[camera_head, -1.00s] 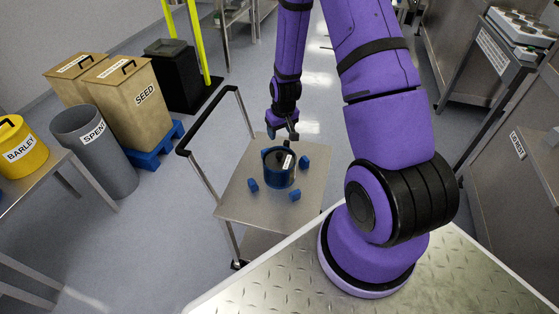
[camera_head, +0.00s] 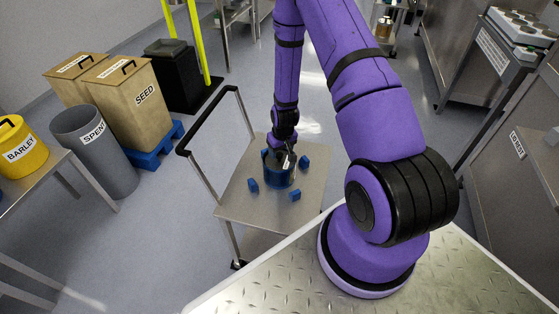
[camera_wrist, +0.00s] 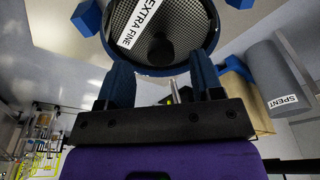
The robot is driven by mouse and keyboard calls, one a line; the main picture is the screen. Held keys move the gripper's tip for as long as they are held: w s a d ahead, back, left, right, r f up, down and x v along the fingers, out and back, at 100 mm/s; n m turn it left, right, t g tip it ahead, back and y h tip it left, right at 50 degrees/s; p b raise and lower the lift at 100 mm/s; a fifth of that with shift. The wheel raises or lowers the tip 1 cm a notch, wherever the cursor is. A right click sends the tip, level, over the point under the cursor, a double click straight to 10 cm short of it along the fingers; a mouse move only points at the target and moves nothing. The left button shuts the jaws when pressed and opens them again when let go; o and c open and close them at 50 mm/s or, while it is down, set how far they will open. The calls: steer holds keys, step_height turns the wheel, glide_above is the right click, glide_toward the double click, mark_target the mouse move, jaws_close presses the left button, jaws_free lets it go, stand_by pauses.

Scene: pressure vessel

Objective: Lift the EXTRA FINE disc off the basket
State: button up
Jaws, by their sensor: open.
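The EXTRA FINE disc (camera_wrist: 180,18) is a round dark mesh plate with a white label and a dark round patch near its middle, seen in the wrist view. It lies in the round rim of the blue basket (camera_head: 277,180), which stands on the cart top. My gripper (camera_wrist: 163,68) is open, with its two blue fingers apart at the near side of the rim. Nothing is held between them. In the head view my gripper (camera_head: 284,149) is right over the basket and hides much of the disc. I cannot tell whether a finger touches the rim.
The steel cart (camera_head: 237,205) has a black push handle (camera_head: 208,120) on its left. Several small blue blocks (camera_head: 253,185) surround the basket. A grey SPENT bin (camera_head: 95,150) and a SEED box (camera_head: 125,100) stand left. A treadplate surface (camera_head: 300,285) is in front.

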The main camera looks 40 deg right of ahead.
mark_target(280, 154)
steer(key=shift+w+f, duration=0.2)
steer(key=shift+f, duration=0.75)
steer(key=shift+w+f, duration=0.15)
steer(key=shift+f, duration=0.75)
steer(key=c, duration=1)
steer(key=shift+r, duration=0.15)
